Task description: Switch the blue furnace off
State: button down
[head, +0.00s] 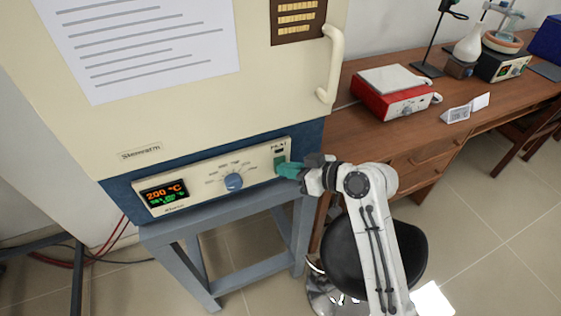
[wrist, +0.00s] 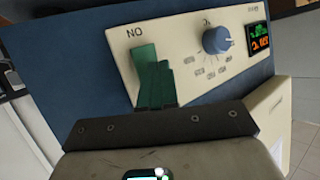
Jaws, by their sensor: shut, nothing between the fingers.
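The furnace (head: 118,135) has a cream body and a blue lower band (head: 118,192) with a cream control panel. Its display (head: 165,194) is lit, showing an orange 200 °C and green digits. A blue knob (head: 234,181) sits mid-panel. A green switch (head: 279,161) is at the panel's right end; it also shows in the wrist view (wrist: 143,56). My gripper (head: 287,168) has teal fingers, shut and empty, with tips at the switch. The wrist view shows the fingers (wrist: 155,82) overlapping the switch's lower part; I cannot tell whether they touch it or which way it is set.
The furnace stands on a grey-blue metal stand (head: 222,236). A wooden desk (head: 370,135) on the right holds a red hotplate (head: 385,100), a small white card (head: 466,108) and a flask apparatus (head: 470,42). A black stool (head: 350,255) stands beneath my arm. The furnace door handle (head: 333,62) is above my gripper.

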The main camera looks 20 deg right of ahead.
jog(key=shift+s, duration=0.2)
jog(key=shift+s, duration=0.55)
jog(key=shift+s+f+p, duration=0.2)
jog(key=shift+s+p, duration=0.05)
jog(key=shift+s, duration=1)
jog(key=shift+s+f+p, duration=0.15)
jog(key=shift+s+p, duration=0.1)
jog(key=shift+s, duration=1)
